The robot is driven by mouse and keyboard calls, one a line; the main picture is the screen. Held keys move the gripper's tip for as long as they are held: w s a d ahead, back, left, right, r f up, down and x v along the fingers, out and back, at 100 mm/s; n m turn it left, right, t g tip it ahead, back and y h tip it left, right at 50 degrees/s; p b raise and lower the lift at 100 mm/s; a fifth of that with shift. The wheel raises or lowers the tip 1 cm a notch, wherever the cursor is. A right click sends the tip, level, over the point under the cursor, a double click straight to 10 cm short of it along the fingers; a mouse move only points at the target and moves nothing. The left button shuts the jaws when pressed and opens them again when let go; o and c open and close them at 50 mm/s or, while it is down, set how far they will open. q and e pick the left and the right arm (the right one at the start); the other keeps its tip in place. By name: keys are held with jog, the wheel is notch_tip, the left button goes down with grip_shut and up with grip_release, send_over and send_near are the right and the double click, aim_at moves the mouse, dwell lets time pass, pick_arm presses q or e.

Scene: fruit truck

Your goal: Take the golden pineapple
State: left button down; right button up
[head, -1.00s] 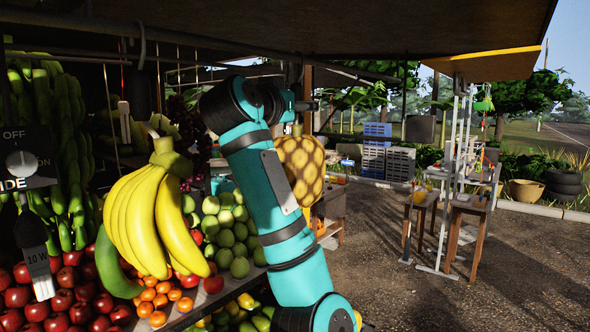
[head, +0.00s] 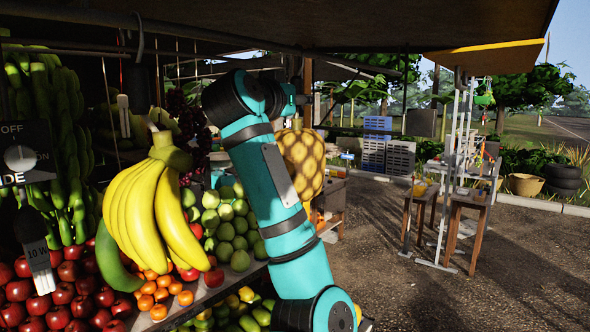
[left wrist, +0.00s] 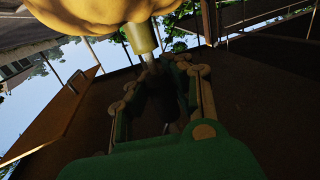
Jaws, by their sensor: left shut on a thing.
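The golden pineapple (head: 303,160) hangs in the middle of the head view, partly behind my teal left arm. My left gripper (head: 297,106) is just above it, small and partly hidden by the arm. The left gripper (left wrist: 172,75) is shut on the thin part at the end of that stem piece. The exact contact is dark. My right gripper is in neither view.
Hanging bananas (head: 148,215), green apples (head: 227,225) and red apples (head: 65,295) crowd the stall at left. A wooden table (head: 333,203) stands behind the arm. Stools (head: 466,215) stand at right. The paved ground (head: 450,300) at front right is clear.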

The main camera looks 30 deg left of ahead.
aim_at(296, 82)
pick_arm(q)
jog(key=shift+w+f, duration=0.1)
jog(key=shift+s+r, duration=0.25)
jog(key=shift+r, duration=0.05)
jog(key=shift+w, duration=0.1)
jog(key=shift+d, duration=0.15)
dwell(0.3)
jog(key=shift+r, duration=1.45)
